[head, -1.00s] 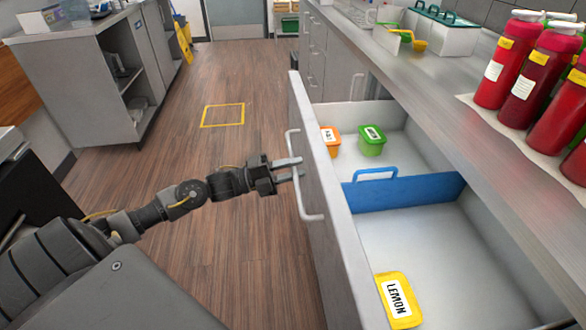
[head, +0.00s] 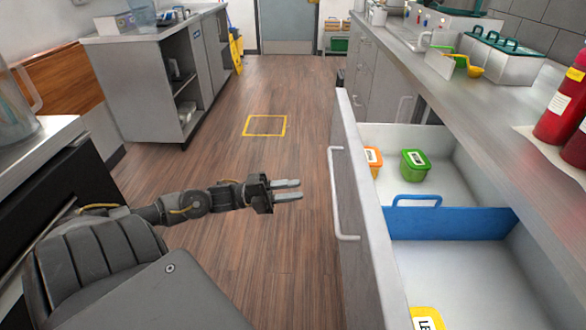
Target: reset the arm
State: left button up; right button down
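My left gripper (head: 300,189) is in the middle of the head view, over the wood floor. Its two fingers point right and stand apart with nothing between them. It is clear of the drawer handle (head: 342,200), which is to its right. The drawer (head: 366,215) is pulled open. My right arm and gripper are not in view.
The drawer holds an orange tub (head: 373,161), a green tub (head: 414,165), a blue divider (head: 450,223) and a yellow lemon tub (head: 427,318). A counter (head: 520,120) with red bottles (head: 562,110) runs along the right. Open floor lies ahead, with a yellow square (head: 265,125).

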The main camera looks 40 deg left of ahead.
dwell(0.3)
